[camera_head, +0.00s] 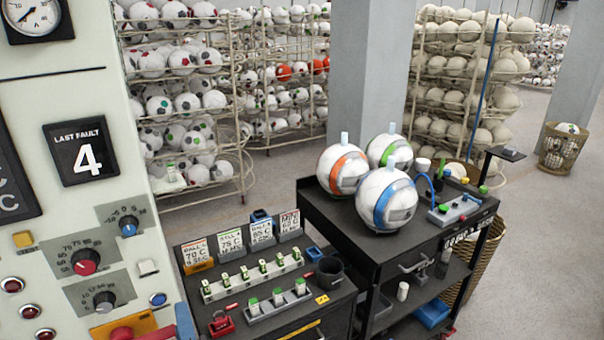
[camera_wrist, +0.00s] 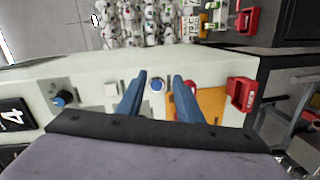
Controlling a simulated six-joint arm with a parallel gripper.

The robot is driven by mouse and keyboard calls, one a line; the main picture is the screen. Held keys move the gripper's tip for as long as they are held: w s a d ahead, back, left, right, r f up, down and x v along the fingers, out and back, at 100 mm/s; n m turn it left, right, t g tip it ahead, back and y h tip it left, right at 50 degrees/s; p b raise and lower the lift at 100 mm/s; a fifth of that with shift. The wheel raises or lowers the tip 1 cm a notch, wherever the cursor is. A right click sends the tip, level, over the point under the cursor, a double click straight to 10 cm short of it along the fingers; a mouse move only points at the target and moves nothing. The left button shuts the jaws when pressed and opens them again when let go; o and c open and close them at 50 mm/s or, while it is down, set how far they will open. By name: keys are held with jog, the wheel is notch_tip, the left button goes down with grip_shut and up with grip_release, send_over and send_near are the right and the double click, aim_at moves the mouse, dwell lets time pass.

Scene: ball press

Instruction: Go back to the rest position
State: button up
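My gripper (camera_wrist: 160,76) shows in the wrist view as two blue fingers set apart, with nothing held between them. Its fingers point towards a pale control panel (camera_wrist: 85,72). A round blue button (camera_wrist: 157,85) on the panel shows in the gap between the fingers; I cannot tell the distance to it. In the head view the same panel (camera_head: 60,110) stands at left, with the blue button (camera_head: 158,299) near its lower right. A blue shape at the bottom edge there may be a fingertip, but I cannot tell. Most of my arm is outside the head view.
An orange plate (camera_wrist: 210,106) and a red part (camera_wrist: 240,93) sit close to the fingers. A dark bench (camera_head: 300,327) with cards and small blocks stands right of the panel. A black cart (camera_head: 327,211) carries several balls. Ball racks (camera_head: 240,130) stand behind.

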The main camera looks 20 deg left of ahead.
jog(key=w+d+f+m+g+h+b, duration=0.15)
jog(key=w+d+f+m+h, duration=0.25)
jog(key=w+d+f+m, duration=0.4)
jog(key=w+d+f+m+g+h, duration=0.1)
jog(key=d+f+m+g+h, duration=0.1)
jog(key=d, duration=0.7)
jog(key=w+d+f+m+g+h, duration=0.1)
jog(key=w+d+f+m+g, duration=0.15)
jog(key=d, duration=0.55)
jog(key=s+d+f+m+g+h, duration=0.1)
jog(key=s+d+m, duration=0.3)
jog(key=d, duration=0.4)
jog(key=s+d+f+m+g+h+b, duration=0.1)
jog(key=s+d+f+m+g, duration=0.1)
jog(key=s+d, duration=0.4)
jog(key=s+d+f+m+g+h+b, duration=0.1)
jog(key=s+d+m+g+h, duration=0.1)
jog(key=s+d+m, duration=0.3)
jog(key=d+g, duration=0.1)
jog(key=d, duration=0.3)
jog(key=shift+s+d+f+m, duration=0.15)
jog(key=shift+d+f+m, duration=0.05)
jog(key=shift+d+m, duration=0.15)
